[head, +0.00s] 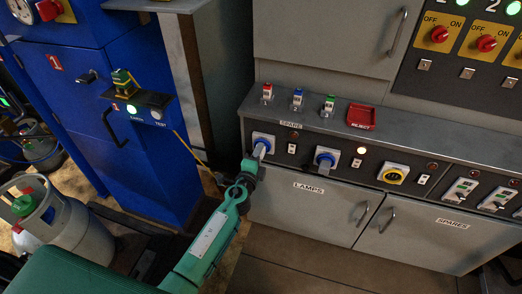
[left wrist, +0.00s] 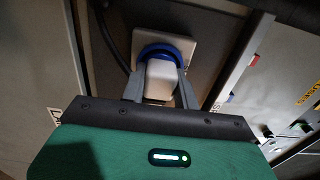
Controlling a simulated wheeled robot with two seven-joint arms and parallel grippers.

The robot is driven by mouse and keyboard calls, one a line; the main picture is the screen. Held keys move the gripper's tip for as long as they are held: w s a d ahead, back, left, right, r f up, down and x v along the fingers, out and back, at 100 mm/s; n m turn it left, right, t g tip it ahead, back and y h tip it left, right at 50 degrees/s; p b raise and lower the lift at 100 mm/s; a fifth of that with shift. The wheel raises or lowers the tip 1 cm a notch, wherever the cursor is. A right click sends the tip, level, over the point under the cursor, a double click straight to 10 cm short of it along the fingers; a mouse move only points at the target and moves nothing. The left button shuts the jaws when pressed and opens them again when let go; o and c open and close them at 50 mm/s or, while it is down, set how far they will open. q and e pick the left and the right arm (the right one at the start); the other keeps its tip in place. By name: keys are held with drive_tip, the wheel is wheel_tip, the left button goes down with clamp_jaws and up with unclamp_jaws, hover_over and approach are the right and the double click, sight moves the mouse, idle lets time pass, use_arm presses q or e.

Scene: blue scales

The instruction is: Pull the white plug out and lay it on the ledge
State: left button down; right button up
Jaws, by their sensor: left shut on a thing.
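The white plug (left wrist: 158,79) sits at the blue-ringed socket (left wrist: 168,52) in the left wrist view. In the head view the plug (head: 261,149) is at the leftmost socket of the panel, largely hidden by my gripper. My left gripper (head: 256,160) is shut on the plug, with one finger on each side of it in the left wrist view (left wrist: 159,90). I cannot tell whether the plug is fully seated. The grey ledge (head: 415,132) runs above the sockets. My right gripper is not in view.
A grey plug (head: 325,162) is in the second socket, and a yellow socket (head: 393,173) is farther right. Small red, blue and green plugs stand on the ledge, by a SPARE label (head: 290,125) and a red REJECT tray (head: 361,117). The ledge is clear right of the tray.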

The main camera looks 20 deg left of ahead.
use_arm(q)
drive_tip(key=s, duration=0.6)
drive_tip(key=shift+a, duration=0.1)
idle(0.9)
idle(0.4)
